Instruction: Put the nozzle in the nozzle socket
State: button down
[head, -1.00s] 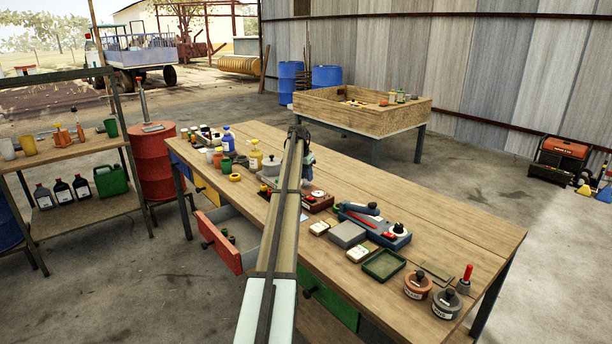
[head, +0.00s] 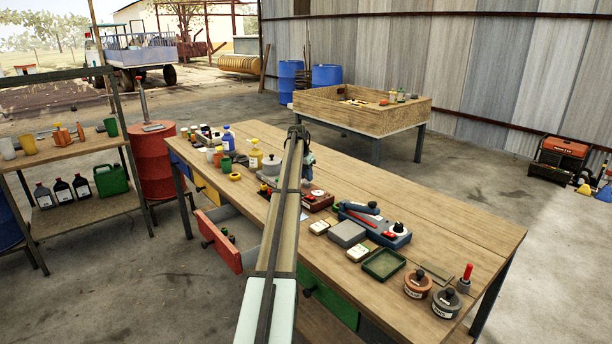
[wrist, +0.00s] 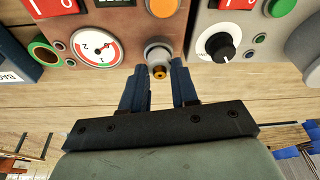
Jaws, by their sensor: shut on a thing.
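In the wrist view my gripper (wrist: 158,68) has its two blue fingers on either side of a small grey round piece with a brass tip, which looks like the nozzle (wrist: 158,72). It is held in front of a red-brown panel box with a white gauge (wrist: 97,47) and an orange button. A green-ringed round opening (wrist: 44,52) shows at the left of that panel; I cannot tell whether it is the nozzle socket. In the head view my arm hides most of the gripper and the nozzle.
A grey box with a black dial (wrist: 221,45) stands close on the right in the wrist view. The wooden workbench (head: 450,225) carries bottles, jars, a blue tool and a green tray (head: 384,264). A red drawer (head: 221,245) hangs open at its front. The bench's right back is clear.

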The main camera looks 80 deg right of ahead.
jog(key=shift+c, duration=1.1)
grip_release()
jog(key=shift+r, duration=0.1)
jog(key=shift+r, duration=3.95)
